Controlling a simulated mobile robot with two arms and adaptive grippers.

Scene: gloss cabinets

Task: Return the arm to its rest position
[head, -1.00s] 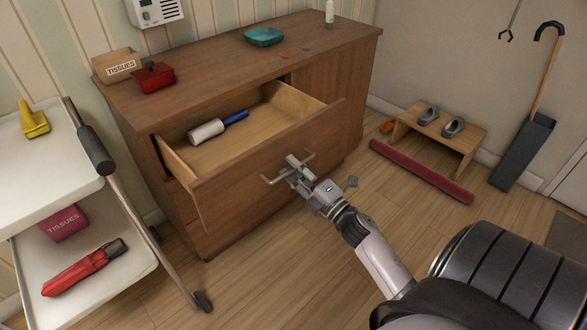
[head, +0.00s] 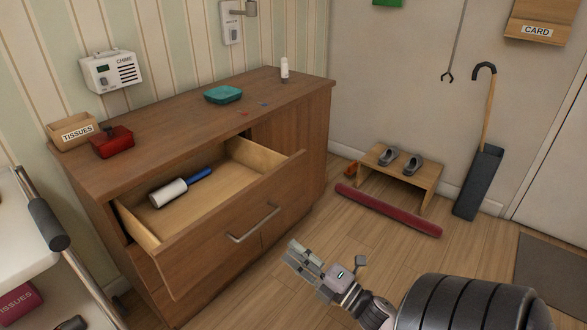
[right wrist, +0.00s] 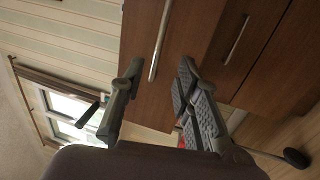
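My right gripper (head: 298,258) is open and empty over the floor, to the lower right of the open drawer's handle (head: 253,224) and apart from it. In the right wrist view its two fingers (right wrist: 160,78) are spread, and a bar handle (right wrist: 159,42) shows ahead of them on a brown drawer front. The drawer (head: 225,233) of the wooden cabinet (head: 294,135) stands pulled out. A lint roller (head: 180,187) with a white roll and blue handle lies inside. My left gripper is not in view.
A white cart (head: 25,245) stands at left. A shoe bench (head: 412,177) and umbrella stand (head: 480,182) are at right.

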